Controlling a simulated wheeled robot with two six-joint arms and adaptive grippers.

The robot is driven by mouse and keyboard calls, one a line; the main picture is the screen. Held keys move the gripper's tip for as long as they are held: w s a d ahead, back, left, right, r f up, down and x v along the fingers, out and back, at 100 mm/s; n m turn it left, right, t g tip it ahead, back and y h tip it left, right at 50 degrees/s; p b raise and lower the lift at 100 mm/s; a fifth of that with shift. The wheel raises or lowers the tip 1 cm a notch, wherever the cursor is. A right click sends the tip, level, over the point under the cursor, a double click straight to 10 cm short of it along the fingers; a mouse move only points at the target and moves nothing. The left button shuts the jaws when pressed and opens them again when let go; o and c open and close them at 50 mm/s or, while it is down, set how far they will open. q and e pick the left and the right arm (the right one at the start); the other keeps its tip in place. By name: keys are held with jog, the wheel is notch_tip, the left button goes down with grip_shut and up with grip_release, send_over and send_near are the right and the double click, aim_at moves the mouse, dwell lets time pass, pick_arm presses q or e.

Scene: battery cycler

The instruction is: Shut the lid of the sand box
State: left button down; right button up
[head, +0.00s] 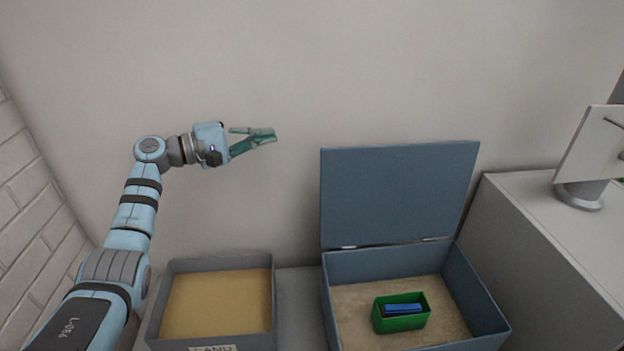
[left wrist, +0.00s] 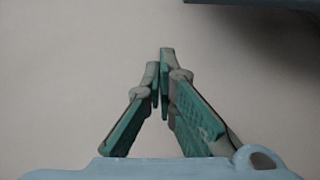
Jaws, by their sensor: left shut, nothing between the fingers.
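The blue-grey sand box (head: 490,290) stands right of centre in the head view. Its lid (head: 400,195) is open, standing upright at the back edge on hinges. Inside, a green bin (head: 402,322) with blue and dark items sits on sand. My left gripper (head: 272,135) is shut and empty, raised in front of the wall, to the left of the lid and apart from it. In the left wrist view the fingertips (left wrist: 161,62) meet. A dark blue edge, seemingly the lid (left wrist: 285,4), shows at the top right there. My right gripper is not in view.
A grey open tray of sand (head: 274,310) with a partly cut-off label stands left of the box. A grey cabinet (head: 540,240) with a monitor (head: 585,190) is at the right. A brick wall (head: 25,210) is at the left. The air between gripper and lid is clear.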

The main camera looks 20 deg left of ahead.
pick_arm(q)
notch_tip(320, 180, down, 8)
jog(key=w+b, duration=0.1)
jog(key=b, duration=0.5)
jog(key=b+x, duration=0.1)
jog(key=x, duration=0.9)
jog(key=s, duration=0.1)
jog(key=s+d+r+p, duration=0.1)
jog(key=s+d, duration=0.1)
jog(key=s, duration=0.1)
jog(key=shift+r+p, duration=0.2)
jog(key=shift+p, duration=0.15)
